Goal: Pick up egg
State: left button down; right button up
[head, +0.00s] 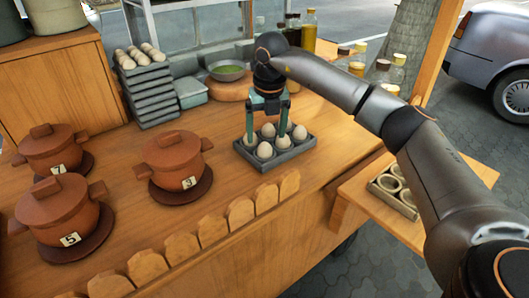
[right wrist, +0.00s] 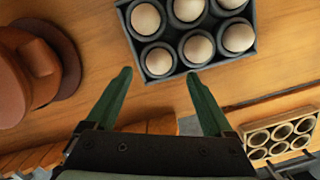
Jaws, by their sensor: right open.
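A grey tray (head: 283,158) on the wooden counter holds several pale eggs in its cups; one egg (head: 264,150) sits near its front. My right gripper (head: 267,135) is above the tray, fingers pointing down, open and empty. In the right wrist view, the green fingertips (right wrist: 159,75) are spread apart. The egg at the tray's near corner (right wrist: 158,62) appears just beyond the gap between them. The other eggs (right wrist: 198,48) lie farther up that view. Whether a finger touches an egg cannot be told. My left gripper is not in view.
Lidded clay pots (head: 175,164) stand to the left of the tray. Wooden scalloped edging (head: 212,229) lines the counter front. An empty-looking holder (head: 394,188) is on the side shelf.

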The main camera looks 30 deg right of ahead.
aim_at(265, 145)
jog(key=shift+w+f, duration=0.2)
jog(key=shift+f, duration=1.05)
jog(key=shift+w+f, duration=0.15)
jog(key=shift+f, duration=1.1)
jog(key=shift+c, duration=0.4)
jog(key=shift+s+f+b, duration=0.1)
jog(key=shift+f+b, duration=0.05)
jog(key=shift+b, duration=0.15)
jog(key=c, duration=0.8)
